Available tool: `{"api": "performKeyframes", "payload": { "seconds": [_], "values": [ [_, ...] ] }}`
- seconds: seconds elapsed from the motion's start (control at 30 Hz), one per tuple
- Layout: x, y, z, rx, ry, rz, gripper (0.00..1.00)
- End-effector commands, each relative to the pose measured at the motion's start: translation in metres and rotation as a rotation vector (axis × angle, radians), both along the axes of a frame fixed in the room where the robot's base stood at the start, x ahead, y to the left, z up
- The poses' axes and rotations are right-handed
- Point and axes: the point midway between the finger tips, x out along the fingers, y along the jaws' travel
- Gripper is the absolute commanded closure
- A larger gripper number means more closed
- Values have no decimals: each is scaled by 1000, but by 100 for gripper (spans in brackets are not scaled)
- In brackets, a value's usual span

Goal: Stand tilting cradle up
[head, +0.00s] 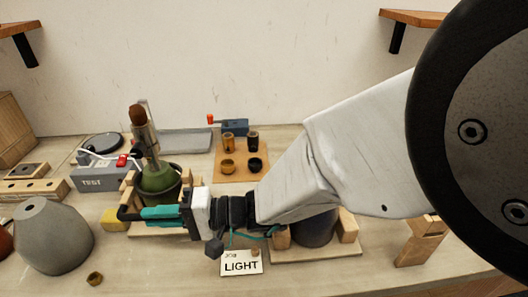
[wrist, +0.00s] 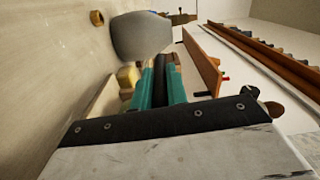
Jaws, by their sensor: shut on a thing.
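The tilting cradle (head: 128,190) is a wooden frame on a board at left centre in the head view. It holds a green lamp body (head: 158,180) with a metal neck and brown top, roughly upright with a slight lean left in the picture. My gripper (head: 158,213) is in front of the cradle, its teal fingers shut on a black bar (head: 127,213) that appears to belong to the cradle. In the wrist view, the dark bar (wrist: 174,82) lies between the teal fingers. My gripper hides the cradle's lower front, so the bar's joint is not visible.
A grey cone shade (head: 52,240) stands to the left. A TEST box (head: 92,180) is behind it. A LIGHT card (head: 241,263) lies in front. A second wooden stand (head: 345,248) sits under my arm. A board with several cups (head: 228,166) is behind.

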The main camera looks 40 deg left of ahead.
Motion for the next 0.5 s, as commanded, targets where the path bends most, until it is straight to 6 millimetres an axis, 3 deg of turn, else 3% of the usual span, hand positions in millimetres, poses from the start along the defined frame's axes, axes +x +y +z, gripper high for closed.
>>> {"api": "performKeyframes", "payload": {
  "seconds": [0.03,0.1,0.5],
  "values": [
    [1,0,-3,-6,-1,-3,82],
    [1,0,-3,-6,-1,-3,64],
    [1,0,7,-2,-1,-2,64]
  ]
}}
